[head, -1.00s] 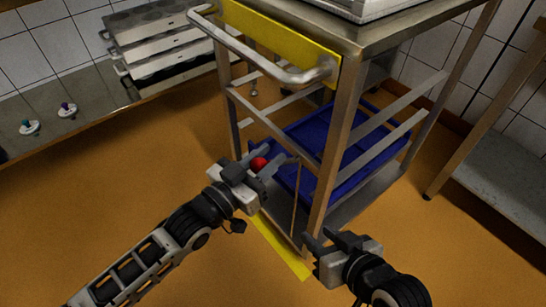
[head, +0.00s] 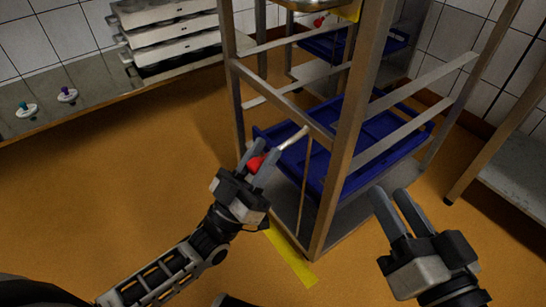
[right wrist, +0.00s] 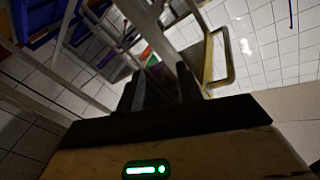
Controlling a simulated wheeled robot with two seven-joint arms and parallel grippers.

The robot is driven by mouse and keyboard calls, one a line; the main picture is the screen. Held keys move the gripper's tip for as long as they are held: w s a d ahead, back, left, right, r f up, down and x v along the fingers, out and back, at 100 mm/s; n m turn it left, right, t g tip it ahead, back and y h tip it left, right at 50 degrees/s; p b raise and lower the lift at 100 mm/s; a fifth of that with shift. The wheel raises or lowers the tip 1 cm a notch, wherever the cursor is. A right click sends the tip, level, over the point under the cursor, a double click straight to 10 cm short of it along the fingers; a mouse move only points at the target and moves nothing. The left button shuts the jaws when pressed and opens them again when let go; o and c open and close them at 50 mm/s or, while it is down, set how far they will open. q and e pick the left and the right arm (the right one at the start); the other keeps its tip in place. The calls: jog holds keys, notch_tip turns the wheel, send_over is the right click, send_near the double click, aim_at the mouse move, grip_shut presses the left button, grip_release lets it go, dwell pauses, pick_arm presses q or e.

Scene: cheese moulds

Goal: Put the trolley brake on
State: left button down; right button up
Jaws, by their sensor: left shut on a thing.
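The metal trolley (head: 352,118) stands in the middle of the head view. A red knob (head: 256,163) is at the end of a pale lever (head: 293,139) low on the trolley's near side. My left gripper (head: 263,155) is shut on this red knob, with one finger on each side; the fingers hide part of it. My right gripper (head: 391,193) is to the right of the trolley's near post, empty, its fingers apart and pointing up and away. Its two dark fingers also show apart in the right wrist view (right wrist: 160,85).
A blue tray (head: 375,140) lies low in the trolley. Farther back are another blue tray (head: 385,42) and a second red knob (head: 319,21). A yellow strip (head: 290,255) is on the floor. A low bench (head: 85,85) with moulds is at left, another bench (head: 505,160) at right.

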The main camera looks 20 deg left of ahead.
pick_arm(q)
jog(key=shift+w+d+f+b, duration=0.1)
jog(key=shift+f+b, duration=0.05)
jog(key=shift+f, duration=0.5)
jog(key=shift+w+d+f+b, duration=0.1)
jog(key=shift+f+b, duration=0.05)
jog(key=shift+f, duration=0.5)
pick_arm(e)
jog(key=shift+w+d+r+n+t, duration=0.15)
jog(key=shift+w+r+n+t, duration=0.25)
jog(key=shift+r+n, duration=0.15)
pick_arm(q)
jog(key=shift+w, duration=0.1)
pick_arm(e)
jog(key=shift+r+y, duration=0.15)
jog(key=shift+y, duration=0.15)
pick_arm(q)
jog(key=c, duration=1.1)
grip_release()
jog(key=shift+r, duration=0.1)
